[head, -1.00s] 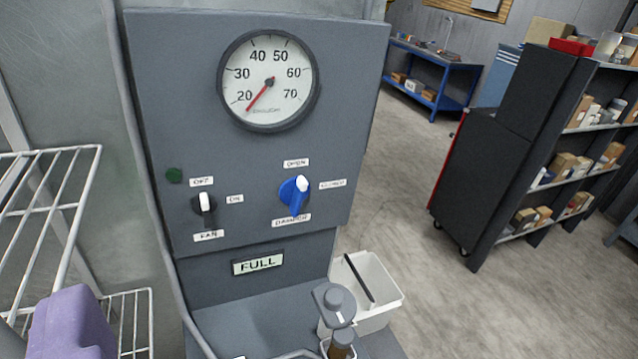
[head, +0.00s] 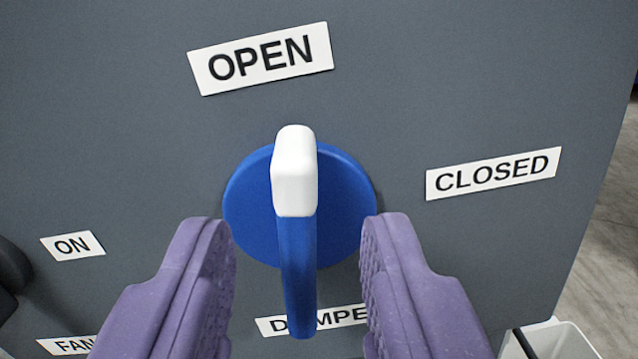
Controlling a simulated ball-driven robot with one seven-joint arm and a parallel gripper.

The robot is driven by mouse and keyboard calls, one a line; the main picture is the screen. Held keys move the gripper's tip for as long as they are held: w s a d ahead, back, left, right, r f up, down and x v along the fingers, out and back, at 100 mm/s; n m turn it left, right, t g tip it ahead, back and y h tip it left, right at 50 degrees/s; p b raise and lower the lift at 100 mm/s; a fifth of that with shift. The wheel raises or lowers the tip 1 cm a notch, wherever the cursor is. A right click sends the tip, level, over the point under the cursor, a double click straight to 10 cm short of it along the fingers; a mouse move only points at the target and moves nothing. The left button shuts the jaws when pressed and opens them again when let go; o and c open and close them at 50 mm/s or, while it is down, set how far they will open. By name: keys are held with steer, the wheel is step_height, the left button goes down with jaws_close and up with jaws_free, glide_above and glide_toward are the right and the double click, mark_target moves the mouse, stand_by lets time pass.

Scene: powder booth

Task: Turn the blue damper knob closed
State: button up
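The blue damper knob (head: 297,255) is on the grey panel in the middle of the head view. Its bar has a white end that points up toward the OPEN label (head: 262,58). The CLOSED label (head: 493,174) is to the right of the knob. The DAMPER label (head: 345,318) is below it, partly hidden by the bar. My gripper (head: 298,270) has its two purple fingers apart, one on each side of the knob's bar. Clear gaps show between the bar and both fingers.
The ON label (head: 72,245) and the FAN label (head: 66,345) are at the lower left, with part of the dark fan knob (head: 12,275) at the left edge. A white bin (head: 560,342) shows at the lower right. The panel's right edge borders open floor (head: 608,225).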

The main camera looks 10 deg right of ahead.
mark_target(296, 227)
steer(key=shift+x, duration=1.55)
steer(key=shift+r, duration=0.1)
jaws_close()
